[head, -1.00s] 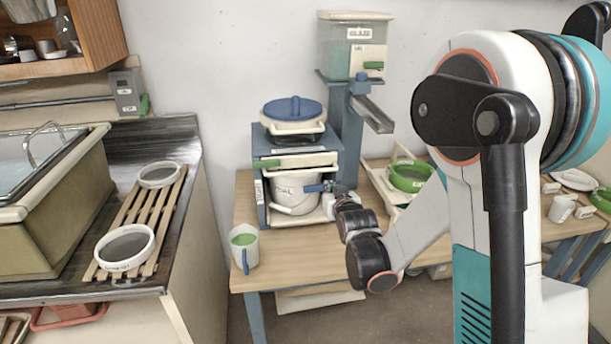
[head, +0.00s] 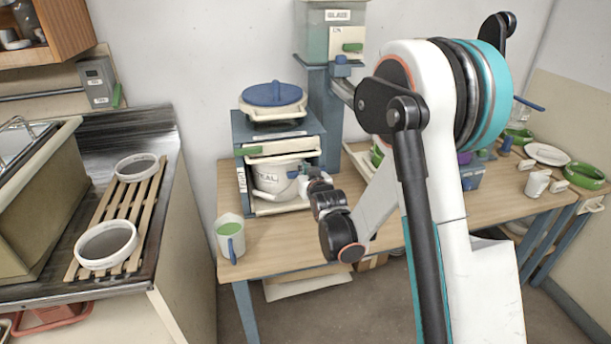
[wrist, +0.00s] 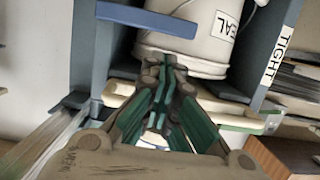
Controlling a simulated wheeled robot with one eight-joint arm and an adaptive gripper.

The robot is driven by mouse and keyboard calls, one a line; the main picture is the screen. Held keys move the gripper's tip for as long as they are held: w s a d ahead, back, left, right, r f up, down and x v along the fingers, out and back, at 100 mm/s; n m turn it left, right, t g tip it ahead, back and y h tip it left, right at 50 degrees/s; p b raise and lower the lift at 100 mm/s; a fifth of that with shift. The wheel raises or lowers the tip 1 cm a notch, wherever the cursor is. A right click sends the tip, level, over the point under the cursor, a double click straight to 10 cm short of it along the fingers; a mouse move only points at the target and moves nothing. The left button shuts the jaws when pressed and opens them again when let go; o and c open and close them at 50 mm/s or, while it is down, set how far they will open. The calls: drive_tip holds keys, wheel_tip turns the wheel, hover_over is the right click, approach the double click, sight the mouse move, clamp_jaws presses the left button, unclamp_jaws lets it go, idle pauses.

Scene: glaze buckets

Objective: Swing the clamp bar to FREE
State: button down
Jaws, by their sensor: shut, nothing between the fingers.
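A blue press frame (head: 242,128) stands on the wooden table with a white bucket (head: 268,183) inside. A blue bar (wrist: 148,20), probably the clamp bar, reaches from one post across the bucket's front in the wrist view. In the head view it is mostly hidden by my gripper. A TIGHT label (wrist: 277,63) is on the opposite post; I cannot read a FREE label. A cream bar with a green end (head: 248,151) runs above the bucket. My gripper (wrist: 167,65) is shut and empty in front of the bucket's upper part, near the blue bar; contact cannot be told.
A blue-lidded pot (head: 274,95) stands on the frame. A glaze tank (head: 333,40) rises behind. The sink counter (head: 170,150) is at left. Clear tabletop lies in front of the frame.

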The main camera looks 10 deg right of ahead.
drive_tip(key=shift+b+x, duration=0.65)
drive_tip(key=shift+x, duration=2.45)
